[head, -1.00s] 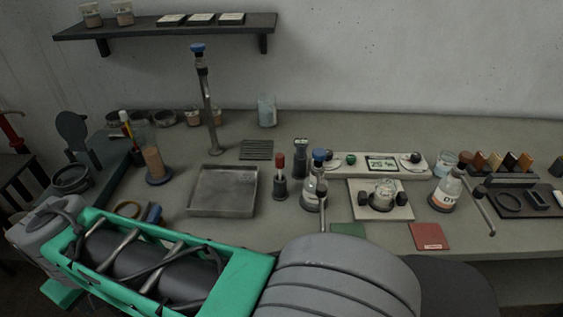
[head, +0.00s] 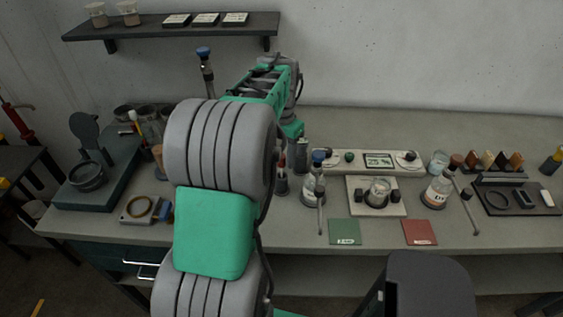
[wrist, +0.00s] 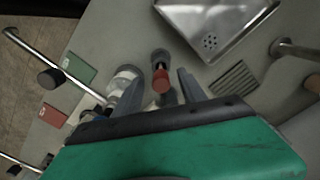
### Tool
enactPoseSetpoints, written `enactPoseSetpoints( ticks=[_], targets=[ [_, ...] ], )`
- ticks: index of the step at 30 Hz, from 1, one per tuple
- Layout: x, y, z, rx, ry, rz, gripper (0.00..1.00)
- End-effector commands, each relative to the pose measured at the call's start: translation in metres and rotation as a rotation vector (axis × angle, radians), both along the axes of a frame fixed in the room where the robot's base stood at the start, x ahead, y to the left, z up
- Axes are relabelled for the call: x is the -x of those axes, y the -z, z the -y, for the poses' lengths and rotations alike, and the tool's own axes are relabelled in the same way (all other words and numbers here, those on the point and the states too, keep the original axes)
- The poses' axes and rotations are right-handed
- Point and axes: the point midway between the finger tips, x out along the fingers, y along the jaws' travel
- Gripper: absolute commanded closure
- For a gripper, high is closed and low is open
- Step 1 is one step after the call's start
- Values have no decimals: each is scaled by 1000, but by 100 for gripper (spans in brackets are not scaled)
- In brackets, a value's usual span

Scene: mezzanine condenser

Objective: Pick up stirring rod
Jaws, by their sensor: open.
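An upright piece with a red grip (wrist: 161,82) stands in a dark round holder (wrist: 159,57) in the wrist view; it looks like the stirring rod, but its stem is hard to make out. In the head view the red grip (head: 282,160) shows just right of my arm, above its holder (head: 282,184). My gripper (wrist: 161,75) is open and empty, its fingers pointing toward the red grip, which appears between them in the wrist view. Whether they are level with it I cannot tell. In the head view my arm hides the fingers.
A blue-capped bottle (head: 313,190) and a dark-topped vessel (head: 301,157) stand close to the holder. The metal tray (wrist: 213,22) and a slotted plate (wrist: 233,78) lie nearby. A stirrer plate (head: 362,207) is farther right. Green (head: 345,232) and red (head: 420,232) cards lie near the front edge.

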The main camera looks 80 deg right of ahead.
Motion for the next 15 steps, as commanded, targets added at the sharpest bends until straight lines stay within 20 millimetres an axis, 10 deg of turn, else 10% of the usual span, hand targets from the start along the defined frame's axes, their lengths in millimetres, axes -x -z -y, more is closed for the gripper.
enactPoseSetpoints(
  ticks=[15],
  targets=[
    [0,38,2,0,-2,0,56]
  ],
)
